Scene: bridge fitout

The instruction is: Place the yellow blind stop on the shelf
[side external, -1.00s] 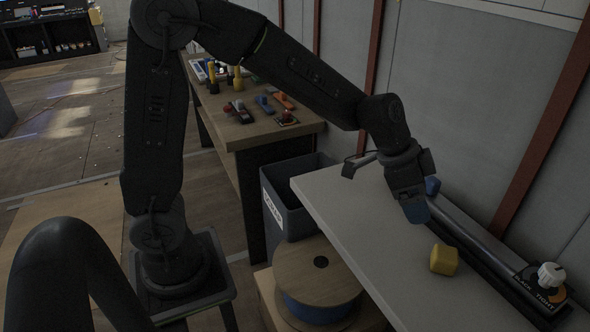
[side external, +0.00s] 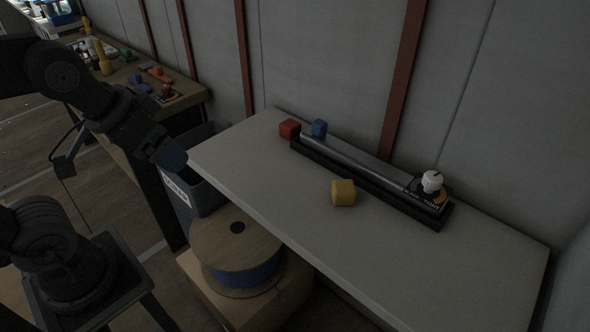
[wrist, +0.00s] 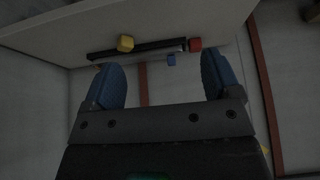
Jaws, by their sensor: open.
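The yellow blind stop (side external: 343,192), a small yellow block, rests on the pale shelf (side external: 400,265) in front of the black rail with nothing holding it. It also shows in the wrist view (wrist: 125,43). My gripper (side external: 174,160) is off the shelf's left end, near the grey bin and well apart from the block. In the wrist view its two blue fingers (wrist: 160,78) are spread wide with nothing between them.
A black rail with a grey bar (side external: 365,175) and white knob (side external: 432,182) lies along the shelf's back. Red (side external: 289,128) and blue (side external: 319,128) blocks sit by its left end. A grey bin (side external: 205,195) and cable drum (side external: 240,245) stand below. The shelf's front is clear.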

